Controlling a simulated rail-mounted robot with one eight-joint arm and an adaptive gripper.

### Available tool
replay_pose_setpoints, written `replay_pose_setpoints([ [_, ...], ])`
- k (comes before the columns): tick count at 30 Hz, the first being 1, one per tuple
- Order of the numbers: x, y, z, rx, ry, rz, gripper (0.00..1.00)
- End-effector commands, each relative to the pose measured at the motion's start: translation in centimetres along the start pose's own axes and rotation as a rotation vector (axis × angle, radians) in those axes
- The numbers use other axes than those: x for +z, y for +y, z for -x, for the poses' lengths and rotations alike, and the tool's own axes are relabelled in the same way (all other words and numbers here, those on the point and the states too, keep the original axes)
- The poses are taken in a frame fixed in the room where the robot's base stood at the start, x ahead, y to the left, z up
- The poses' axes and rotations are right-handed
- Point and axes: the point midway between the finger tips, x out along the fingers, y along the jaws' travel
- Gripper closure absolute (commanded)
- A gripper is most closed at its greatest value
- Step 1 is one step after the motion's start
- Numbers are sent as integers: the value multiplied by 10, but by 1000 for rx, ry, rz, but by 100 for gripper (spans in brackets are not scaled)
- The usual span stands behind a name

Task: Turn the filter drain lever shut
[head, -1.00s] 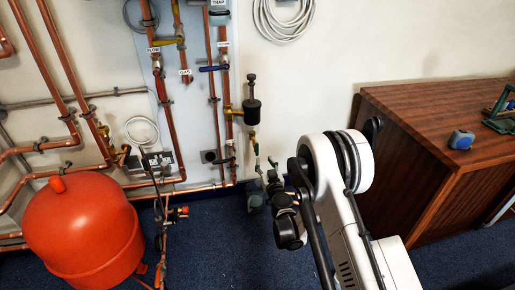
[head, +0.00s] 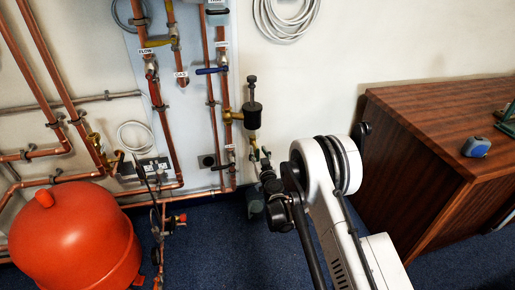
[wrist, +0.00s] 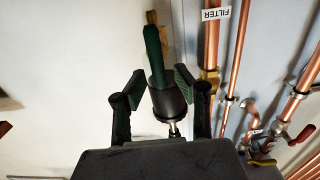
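The black filter body (head: 252,116) hangs beside the copper pipe with the FILTER label. Brass fittings (head: 253,144) show under it. In the wrist view a dark green lever (wrist: 155,55) runs from a brass piece (wrist: 152,18) down the picture to a black rounded part (wrist: 170,98), perhaps the filter body. My gripper (wrist: 159,82) is open, with one finger on each side of the lever. I cannot tell whether either finger touches it. In the head view my gripper (head: 264,163) is small and dark just below the filter, its fingers hard to make out.
Copper pipes (wrist: 238,60) run close to the right of my gripper in the wrist view, with a red handle (wrist: 301,134) farther right. A red tank (head: 75,250) stands at left. A wooden cabinet (head: 420,150) with a blue item (head: 476,147) stands at right.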

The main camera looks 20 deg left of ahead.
Motion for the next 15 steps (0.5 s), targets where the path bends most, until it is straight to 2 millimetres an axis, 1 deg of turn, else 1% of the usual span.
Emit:
replay_pose_setpoints([
  [4,0,-1,-3,-1,0,0,70],
  [12,0,-1,-4,-1,0,0,70],
  [13,0,-1,-4,-1,0,0,72],
  [15,0,-1,-4,-1,0,0,81],
])
